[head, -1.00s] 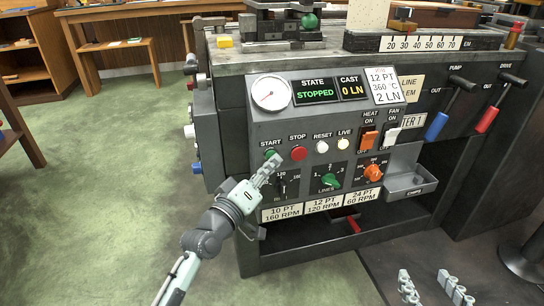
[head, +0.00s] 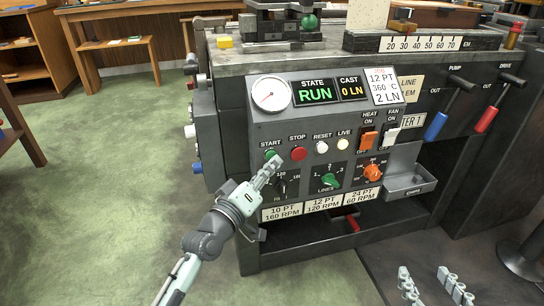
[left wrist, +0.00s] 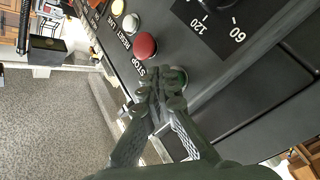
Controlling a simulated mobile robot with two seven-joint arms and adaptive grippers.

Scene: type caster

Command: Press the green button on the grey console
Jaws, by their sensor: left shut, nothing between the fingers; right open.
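The grey console (head: 262,128) faces me. Its green START button (head: 270,154) is at the left of a row of buttons, beside the red STOP button (head: 299,154). My left gripper (head: 273,164) is shut and empty, with its fingertips at the green button. In the left wrist view the closed fingertips (left wrist: 168,84) partly cover the green button (left wrist: 180,76) and appear to touch it. The state display (head: 315,93) reads RUN in green. My right gripper (head: 424,278) is open and empty at the bottom right, low in front of the machine.
A small grey tray (head: 408,187) juts out at the right. Open floor lies to the left.

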